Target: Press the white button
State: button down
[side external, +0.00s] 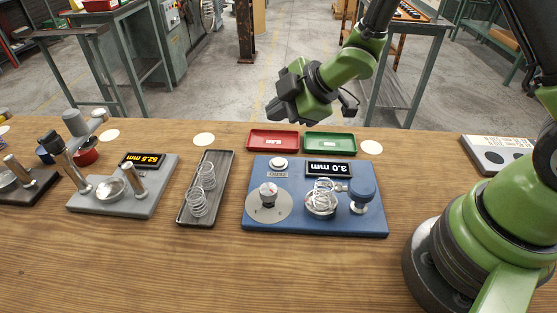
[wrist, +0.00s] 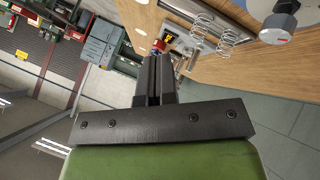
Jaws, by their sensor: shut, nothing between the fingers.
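The white button (side external: 279,163) sits at the upper left of the blue coiler panel (side external: 270,232), above a small label plate. The panel also carries a round dial with a knob (side external: 268,190), a display reading 3.0 mm (side external: 329,169), a spring (side external: 323,194) on a round post and a blue knob (side external: 362,189). My gripper (side external: 278,112) is in the air above and behind the panel, apart from the button. In the wrist view my gripper (wrist: 154,62) has its fingers together with nothing between them. The button is not visible in the wrist view.
A red tray (side external: 273,149) and a green tray (side external: 330,151) lie behind the panel. A grey tray with springs (side external: 181,217) and a grey gauge reading 52.5 mm (side external: 150,205) are to the left. The table front is clear.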

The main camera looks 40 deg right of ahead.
aim_at(278, 163)
jog(key=shift+f, duration=4.4)
jog(key=shift+f, duration=0.15)
jog(key=shift+f, duration=0.25)
jog(key=shift+f, duration=0.4)
jog(key=shift+r, duration=0.85)
jog(key=shift+r, duration=2.5)
